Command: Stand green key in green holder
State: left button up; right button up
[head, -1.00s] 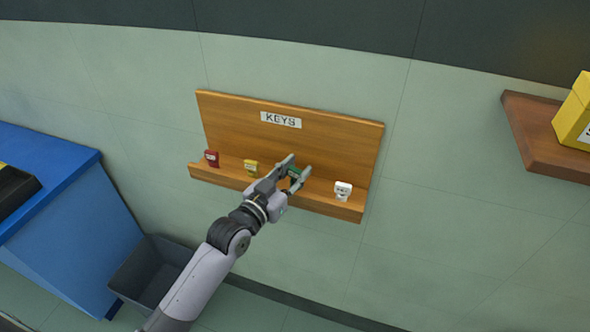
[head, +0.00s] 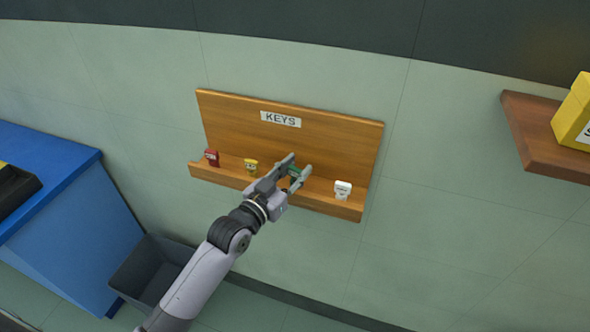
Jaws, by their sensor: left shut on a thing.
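A wooden key rack (head: 235,128) with a "KEYS" label hangs on the wall, with a narrow ledge along its bottom. My left gripper (head: 296,171) is at the ledge between the yellow and white pieces, its fingers closed about a small green thing (head: 295,171), which looks like the green key. The fingers hide part of it, and I cannot tell a separate green holder from the key, nor whether the key touches the ledge. My right gripper is not in view.
On the ledge stand a red piece (head: 211,158), a yellow piece (head: 251,167) and a white piece (head: 343,190). A blue bench (head: 75,210) and a grey bin (head: 150,272) are at left. A wooden shelf (head: 540,140) with a yellow box (head: 575,112) is at right.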

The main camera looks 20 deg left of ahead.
aim_at(294, 175)
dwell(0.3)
pick_arm(q)
jog(key=shift+f, duration=0.6)
dwell(0.4)
jog(key=o, duration=0.8)
jog(key=shift+c, duration=0.2)
jog(key=shift+v, duration=0.85)
jog(key=shift+p+v, duration=0.9)
jog(key=shift+v, duration=1.15)
jog(key=shift+p+v, duration=0.7)
jog(key=shift+v, duration=1.95)
